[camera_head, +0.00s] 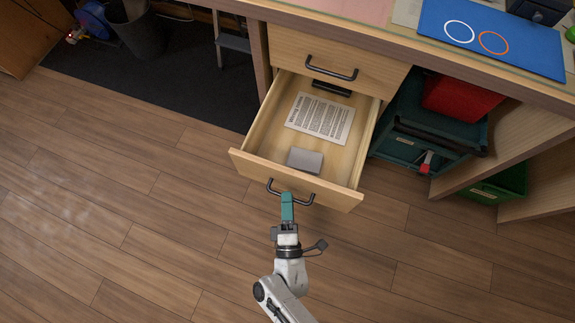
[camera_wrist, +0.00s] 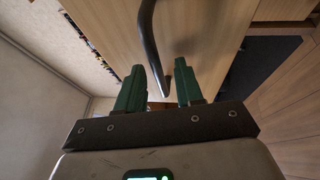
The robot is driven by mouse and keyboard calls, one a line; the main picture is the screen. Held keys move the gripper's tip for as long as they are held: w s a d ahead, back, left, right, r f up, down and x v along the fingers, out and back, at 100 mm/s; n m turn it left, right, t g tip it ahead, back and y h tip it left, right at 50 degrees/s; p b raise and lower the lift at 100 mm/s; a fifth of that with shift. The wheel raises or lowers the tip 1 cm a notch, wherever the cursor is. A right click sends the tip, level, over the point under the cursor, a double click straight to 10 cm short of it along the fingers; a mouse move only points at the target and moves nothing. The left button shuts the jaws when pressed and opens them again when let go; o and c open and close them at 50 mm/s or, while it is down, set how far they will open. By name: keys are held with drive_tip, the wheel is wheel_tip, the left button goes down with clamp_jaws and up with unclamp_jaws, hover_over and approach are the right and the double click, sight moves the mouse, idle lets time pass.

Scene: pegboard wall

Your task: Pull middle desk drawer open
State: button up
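In the head view, a light wooden desk drawer (camera_head: 252,163) stands pulled well out, below a closed upper drawer (camera_head: 300,48). Anything beneath it is hidden. The open drawer's front has a dark bar handle (camera_head: 306,202).
A printed sheet (camera_head: 320,118), a grey box (camera_head: 305,160) and a dark item (camera_head: 332,88) lie in the drawer. A teal toolbox (camera_head: 425,145) and a green crate (camera_head: 500,182) stand to the right. The wooden floor (camera_head: 130,200) in front is clear.

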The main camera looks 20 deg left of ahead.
drive_tip(key=v, duration=1)
drive_tip(key=shift+s, duration=0.35)
drive_tip(key=shift+d+f, duration=0.1)
